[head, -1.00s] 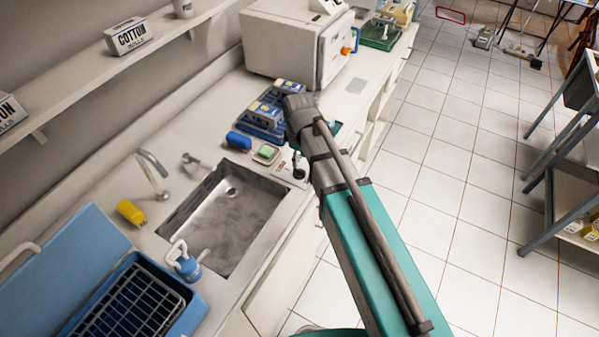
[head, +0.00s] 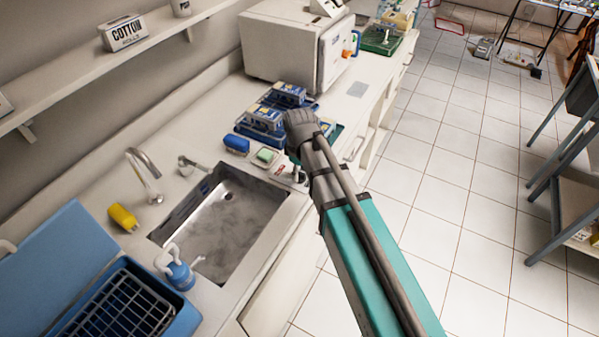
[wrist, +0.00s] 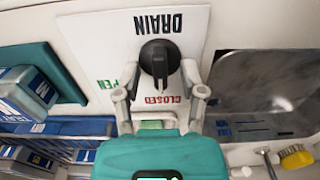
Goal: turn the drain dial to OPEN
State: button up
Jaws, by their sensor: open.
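The black drain dial (wrist: 160,60) sits on a white panel (wrist: 185,25) marked DRAIN, which appears upside down in the wrist view. The dial's handle points toward the red CLOSED label (wrist: 163,100). The green OPEN label (wrist: 118,80) is at the left, partly hidden by a finger. My gripper (wrist: 160,72) is open, with one fingertip on each side of the dial. I cannot tell whether they touch it. In the head view the dial (head: 300,176) is small, beside my wrist, and the gripper's fingers are hard to make out.
The metal sink (head: 235,225) lies left of the panel in the head view. A blue item (head: 236,144), a green sponge (head: 265,156) and blue racks (head: 265,117) stand close by. A white cabinet (head: 285,45) stands behind.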

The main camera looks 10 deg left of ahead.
grip_shut()
jog(key=shift+m, duration=0.4)
jog(key=m, duration=1.1)
dwell(0.5)
dwell(0.4)
